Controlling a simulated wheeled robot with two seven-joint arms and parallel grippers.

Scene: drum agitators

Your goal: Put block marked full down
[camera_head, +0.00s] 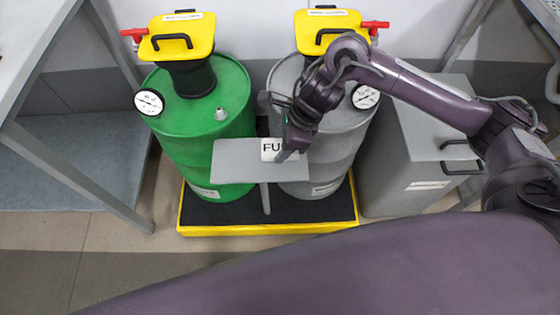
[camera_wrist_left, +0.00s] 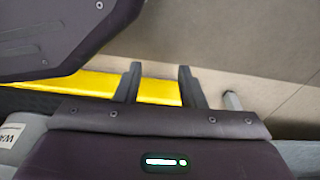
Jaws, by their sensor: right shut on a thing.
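The white block marked FULL (camera_head: 271,147) shows the letters "FU"; the rest of its face is hidden behind my right gripper (camera_head: 288,150). That gripper comes down from above, shut on the block at its right side. The block is at the grey plate (camera_head: 235,165) on a post in front of the drums, over its back right part. I cannot tell whether it touches the plate. My left gripper (camera_wrist_left: 158,68) shows in the left wrist view with its two fingers apart and nothing between them.
A green drum (camera_head: 210,135) and a grey drum (camera_head: 335,150), each with a yellow top and a gauge, stand on a yellow-edged pallet (camera_head: 270,228) behind the plate. A grey cabinet (camera_head: 420,150) stands at right, a metal-framed table (camera_head: 75,175) at left.

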